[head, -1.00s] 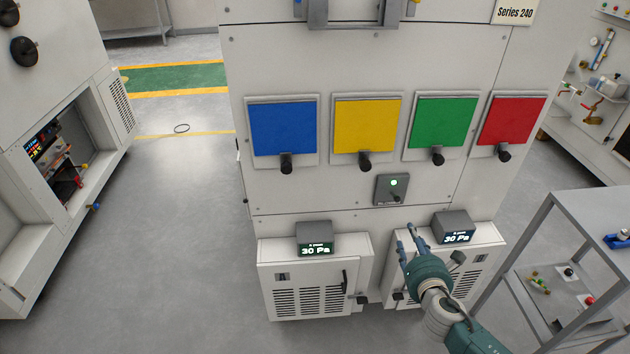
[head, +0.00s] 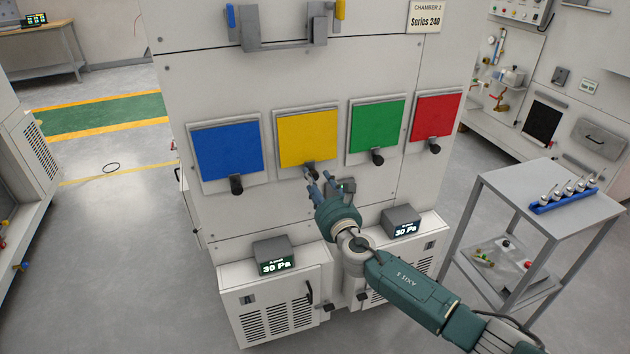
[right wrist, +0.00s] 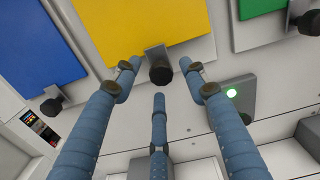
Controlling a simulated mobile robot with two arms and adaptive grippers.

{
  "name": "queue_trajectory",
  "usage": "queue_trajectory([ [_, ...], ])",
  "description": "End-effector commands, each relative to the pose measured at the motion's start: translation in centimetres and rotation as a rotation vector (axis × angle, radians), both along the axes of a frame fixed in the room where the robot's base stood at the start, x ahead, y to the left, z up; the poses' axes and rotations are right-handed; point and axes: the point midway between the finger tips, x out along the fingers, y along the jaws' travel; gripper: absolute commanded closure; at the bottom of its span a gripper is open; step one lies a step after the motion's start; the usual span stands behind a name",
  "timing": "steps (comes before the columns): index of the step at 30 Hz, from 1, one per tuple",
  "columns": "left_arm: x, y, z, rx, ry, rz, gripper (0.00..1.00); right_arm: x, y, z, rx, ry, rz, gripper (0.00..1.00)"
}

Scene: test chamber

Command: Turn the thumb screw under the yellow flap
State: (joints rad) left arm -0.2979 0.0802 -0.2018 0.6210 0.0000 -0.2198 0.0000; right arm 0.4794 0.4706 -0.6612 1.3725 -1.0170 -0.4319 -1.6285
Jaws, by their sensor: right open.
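The yellow flap (head: 308,137) is closed flat on the panel in the head view, between a blue flap and a green flap. It also shows at the top of the right wrist view (right wrist: 135,38). A black knob (right wrist: 160,72) hangs at its lower edge, with a grey bracket behind it; no separate thumb screw can be made out. My right gripper (head: 318,182) is open just below the yellow flap. In the right wrist view its three fingers (right wrist: 160,85) spread around the knob, with no contact visible. My left gripper is not in view.
The blue flap (head: 228,151), green flap (head: 377,126) and red flap (head: 436,117) have similar knobs. A small box with a green light (right wrist: 231,94) sits right of the fingers. Two pressure displays (head: 273,256) stand below. A grey cart (head: 545,190) is at the right.

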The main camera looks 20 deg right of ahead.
Motion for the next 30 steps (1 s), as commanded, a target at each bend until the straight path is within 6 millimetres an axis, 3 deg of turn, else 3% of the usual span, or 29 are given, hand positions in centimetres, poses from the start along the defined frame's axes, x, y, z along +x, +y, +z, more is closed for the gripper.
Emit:
queue_trajectory([
  [12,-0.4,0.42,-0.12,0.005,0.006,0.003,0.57,1.06,0.04,-0.01,0.0,0.001,0.0,0.57],
  [19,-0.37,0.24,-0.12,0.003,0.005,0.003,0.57,1.04,0.03,-0.01,0.001,0.001,0.0,1.0],
  [30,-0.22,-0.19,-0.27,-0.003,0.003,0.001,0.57,1.04,0.04,-0.01,0.038,0.001,0.0,1.0],
])
